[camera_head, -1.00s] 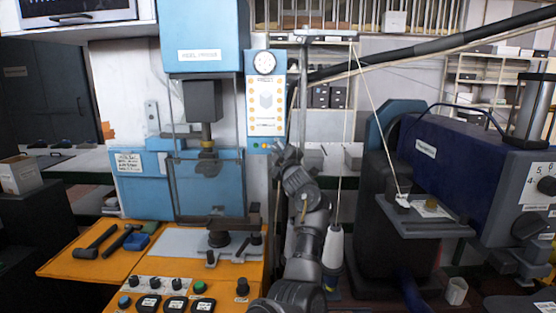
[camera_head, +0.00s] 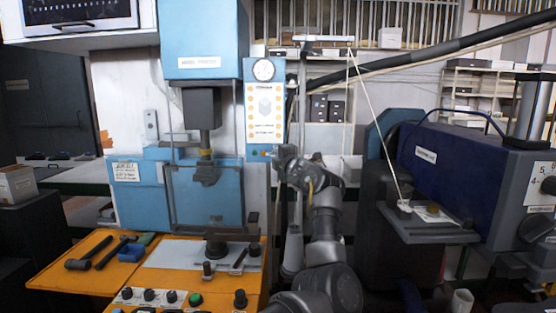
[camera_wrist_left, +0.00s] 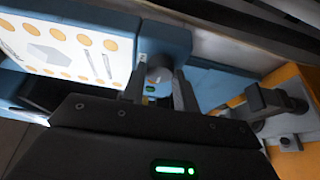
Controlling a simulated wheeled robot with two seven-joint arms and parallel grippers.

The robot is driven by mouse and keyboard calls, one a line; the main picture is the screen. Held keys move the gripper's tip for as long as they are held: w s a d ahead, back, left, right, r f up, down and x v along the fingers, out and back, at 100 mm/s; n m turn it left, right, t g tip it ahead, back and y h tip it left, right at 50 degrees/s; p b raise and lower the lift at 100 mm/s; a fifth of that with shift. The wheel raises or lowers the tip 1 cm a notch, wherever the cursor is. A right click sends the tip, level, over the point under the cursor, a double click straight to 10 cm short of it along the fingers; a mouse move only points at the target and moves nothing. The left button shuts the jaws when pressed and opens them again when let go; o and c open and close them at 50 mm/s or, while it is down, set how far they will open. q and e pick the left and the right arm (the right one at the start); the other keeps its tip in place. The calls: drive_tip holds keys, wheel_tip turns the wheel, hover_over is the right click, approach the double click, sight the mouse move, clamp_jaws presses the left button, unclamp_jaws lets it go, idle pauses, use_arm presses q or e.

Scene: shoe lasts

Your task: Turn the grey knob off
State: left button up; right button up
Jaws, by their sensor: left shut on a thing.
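The grey knob (camera_wrist_left: 158,68) sits on the blue end of the control panel in the left wrist view, between my two fingers. My left gripper (camera_wrist_left: 160,78) is shut on it. In the head view my left gripper (camera_head: 281,157) is at the lower right corner of the blue and white panel (camera_head: 264,105), where the hand hides the knob. The knob's exact turn angle cannot be told. My right gripper is not in view.
A blue press (camera_head: 200,120) stands left of the panel, above an orange bench (camera_head: 75,272) with hammers and knobs. A dark blue machine (camera_head: 450,165) stands at the right.

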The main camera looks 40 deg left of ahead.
use_arm(q)
drive_tip(key=shift+r, duration=0.1)
drive_tip(key=o, duration=1)
drive_tip(key=shift+w, duration=0.1)
drive_tip(key=b+v, duration=0.3)
drive_tip(key=v, duration=0.8)
drive_tip(key=shift+b, duration=0.4)
drive_tip(key=shift+a, duration=0.1)
